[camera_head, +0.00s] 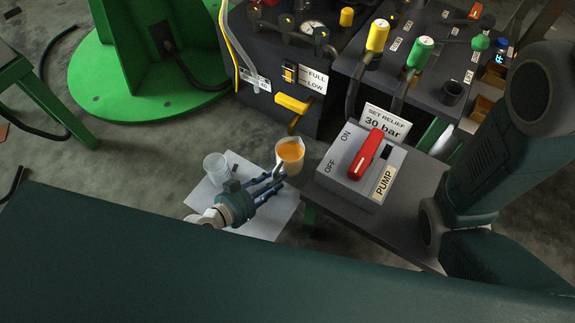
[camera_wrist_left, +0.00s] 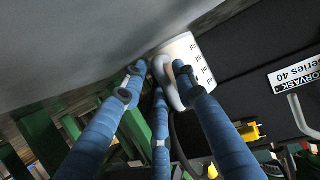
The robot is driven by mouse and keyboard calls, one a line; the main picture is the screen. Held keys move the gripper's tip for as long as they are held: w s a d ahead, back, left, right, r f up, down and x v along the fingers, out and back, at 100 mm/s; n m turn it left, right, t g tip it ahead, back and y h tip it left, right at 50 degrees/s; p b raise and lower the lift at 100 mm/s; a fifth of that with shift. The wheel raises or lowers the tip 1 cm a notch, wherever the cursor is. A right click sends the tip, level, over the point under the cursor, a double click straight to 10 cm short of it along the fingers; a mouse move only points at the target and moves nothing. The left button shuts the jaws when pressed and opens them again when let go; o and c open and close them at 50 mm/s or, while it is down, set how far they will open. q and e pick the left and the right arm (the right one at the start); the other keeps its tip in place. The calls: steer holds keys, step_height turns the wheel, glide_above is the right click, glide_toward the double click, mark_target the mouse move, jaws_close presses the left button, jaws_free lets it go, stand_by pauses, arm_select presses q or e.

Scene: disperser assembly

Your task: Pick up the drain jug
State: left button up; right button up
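The drain jug (camera_head: 290,152) is a small pale jug with orange liquid in it, standing upright below the yellow-levered valve. Its curved handle (camera_head: 279,166) faces my left gripper (camera_head: 276,180). The left wrist view shows the jug's white side with dark scale marks (camera_wrist_left: 190,58) and its handle (camera_wrist_left: 168,88). My left gripper (camera_wrist_left: 158,75) has its blue fingers apart, on both sides of the handle. A gap shows between the left finger and the handle; contact on the right side is unclear. My right gripper is out of view.
An empty clear beaker (camera_head: 216,168) stands left of my gripper on a white sheet (camera_head: 265,222). The grey pump switch box (camera_head: 352,178) is close to the jug's right. The yellow valve lever (camera_head: 292,104) is above. A green round base (camera_head: 130,95) stands further left.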

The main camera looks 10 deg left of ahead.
arm_select(q)
steer(key=shift+w+d+f, duration=0.1)
steer(key=shift+w+d, duration=0.05)
steer(key=shift+w, duration=0.2)
steer(key=shift+c, duration=0.5)
jaws_close()
steer(key=shift+r, duration=0.2)
